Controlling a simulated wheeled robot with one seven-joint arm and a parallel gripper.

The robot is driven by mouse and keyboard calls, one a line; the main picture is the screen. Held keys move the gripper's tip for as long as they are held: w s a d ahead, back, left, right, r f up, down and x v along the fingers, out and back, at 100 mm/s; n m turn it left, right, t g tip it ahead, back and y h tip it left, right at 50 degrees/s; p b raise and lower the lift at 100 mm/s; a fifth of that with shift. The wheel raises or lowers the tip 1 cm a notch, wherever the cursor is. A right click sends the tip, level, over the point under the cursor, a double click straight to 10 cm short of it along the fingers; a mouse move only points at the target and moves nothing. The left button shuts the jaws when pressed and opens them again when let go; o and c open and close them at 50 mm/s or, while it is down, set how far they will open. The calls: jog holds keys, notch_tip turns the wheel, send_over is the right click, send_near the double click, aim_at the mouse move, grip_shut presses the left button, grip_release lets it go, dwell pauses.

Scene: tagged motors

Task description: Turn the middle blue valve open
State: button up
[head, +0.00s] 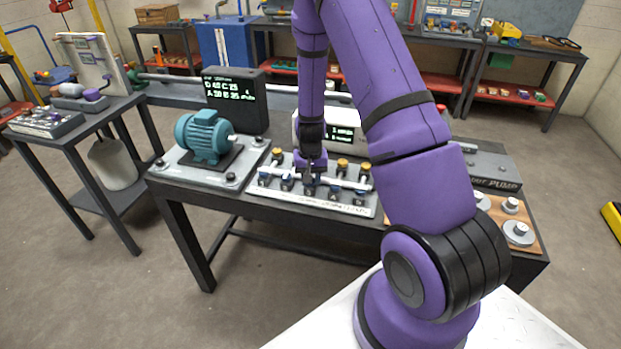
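A light valve panel (293,197) lies on the front middle of the table. It has a row of blue valves along its front and yellow-topped valves along its back, joined by a pale pipe. The middle blue valve (309,190) is in the front row, partly hidden by my gripper. My gripper (311,171) points down at the middle of the panel, over or just behind that valve. I cannot tell whether it touches the valve. The fingers are too small and dark to tell open from shut.
A teal motor (204,136) stands on a plate left of the panel. A black display (236,101) and a white display box (342,135) stand behind. Pale round parts (518,233) lie on a wooden board at the right. My arm hides part of the table.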

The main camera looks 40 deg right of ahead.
jog(key=shift+m, duration=0.9)
jog(key=o, duration=0.9)
notch_tip(320, 180, up, 11)
jog(key=shift+f, duration=0.1)
dwell(0.4)
